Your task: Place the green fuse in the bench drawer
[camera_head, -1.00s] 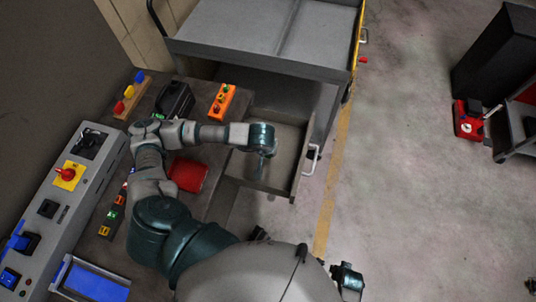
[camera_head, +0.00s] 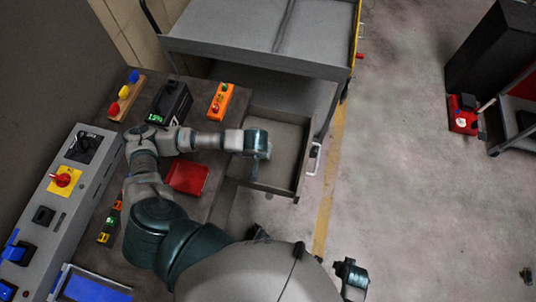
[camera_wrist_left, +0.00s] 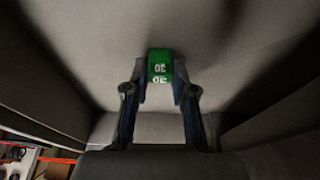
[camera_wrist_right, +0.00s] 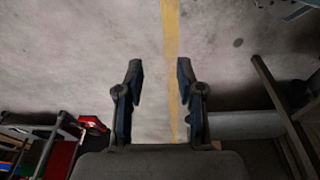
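The green fuse (camera_wrist_left: 160,66), marked with white digits, is in the left wrist view between the fingertips of my left gripper (camera_wrist_left: 160,80). The fingers look closed on its sides. The grey floor and walls of the open bench drawer (camera_head: 286,130) surround it. In the head view my left arm reaches over the bench and its gripper (camera_head: 254,178) points down inside the drawer, near its left side; the fuse is not discernible there. My right gripper (camera_wrist_right: 157,82) is open and empty above the concrete floor.
On the bench are a red tray (camera_head: 188,178), a black meter with a green display (camera_head: 170,104), an orange button box (camera_head: 220,101) and a grey switch panel (camera_head: 62,205). A grey cart (camera_head: 262,40) stands behind the drawer. Floor to the right is mostly clear.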

